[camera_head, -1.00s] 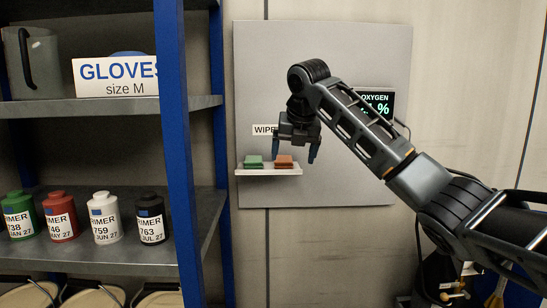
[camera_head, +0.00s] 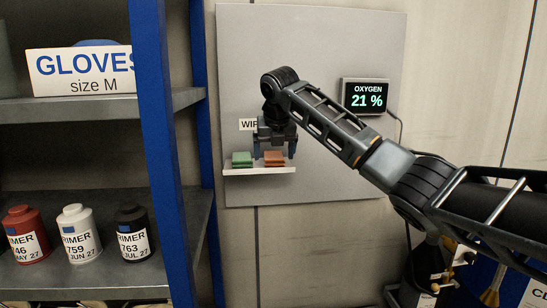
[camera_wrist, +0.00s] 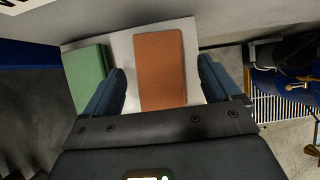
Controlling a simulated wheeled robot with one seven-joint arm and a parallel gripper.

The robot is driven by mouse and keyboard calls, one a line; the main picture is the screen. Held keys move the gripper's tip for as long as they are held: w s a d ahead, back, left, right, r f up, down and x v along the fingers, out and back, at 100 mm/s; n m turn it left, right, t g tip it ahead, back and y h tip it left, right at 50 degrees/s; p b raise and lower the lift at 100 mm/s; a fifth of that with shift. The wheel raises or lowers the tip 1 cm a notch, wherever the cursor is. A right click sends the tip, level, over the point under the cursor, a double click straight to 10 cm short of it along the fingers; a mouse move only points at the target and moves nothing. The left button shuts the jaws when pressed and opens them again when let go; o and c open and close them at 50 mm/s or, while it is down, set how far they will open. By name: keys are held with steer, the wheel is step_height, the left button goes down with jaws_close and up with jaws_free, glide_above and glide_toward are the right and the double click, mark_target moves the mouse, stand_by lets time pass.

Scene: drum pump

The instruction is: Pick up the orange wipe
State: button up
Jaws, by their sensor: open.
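The orange wipe (camera_head: 274,158) is a folded block on a small white shelf (camera_head: 260,171) fixed to the grey wall panel. In the wrist view the orange wipe (camera_wrist: 160,70) lies flat between my two blue fingers, with a gap on each side. My gripper (camera_head: 274,153) is open above and around the wipe, and its fingertips (camera_wrist: 163,85) do not touch it. The green wipe (camera_head: 242,159) lies to the left on the same shelf. In the wrist view the green wipe (camera_wrist: 87,75) is just outside my left finger.
A partly hidden wipes label (camera_head: 247,125) is above the shelf. An oxygen display (camera_head: 367,96) hangs to the right. A blue rack post (camera_head: 157,150) and shelves with primer bottles (camera_head: 77,233) stand to the left. The panel below the wipe shelf is clear.

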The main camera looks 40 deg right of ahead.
steer(key=shift+w+f, duration=0.15)
steer(key=shift+f, duration=0.15)
steer(key=shift+c, duration=0.3)
steer(key=c, duration=1.1)
